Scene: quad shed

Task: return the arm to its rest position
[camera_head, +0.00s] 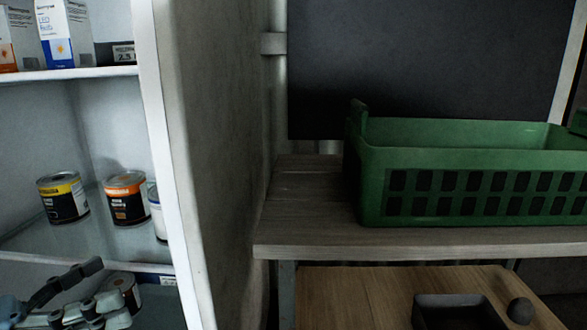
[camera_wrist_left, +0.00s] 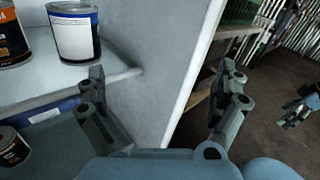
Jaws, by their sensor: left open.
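My left gripper (camera_head: 106,284) is at the bottom left of the head view, in front of the lower part of the white shelf unit (camera_head: 178,170). Its jaws are open. In the left wrist view, the two fingers of the left gripper (camera_wrist_left: 162,76) stand wide apart with nothing between them; the unit's side panel shows behind the gap. A gripper that looks like my right one (camera_wrist_left: 298,108) shows small at the right edge of the left wrist view; its jaw state is unclear.
A yellow-topped can (camera_head: 63,198), an orange-topped can (camera_head: 126,199) and a white-labelled can (camera_head: 157,212) stand on the middle shelf. Another can (camera_wrist_left: 11,148) stands lower, near the left finger. A green crate (camera_head: 470,160) sits on a wooden bench (camera_head: 420,242) at right.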

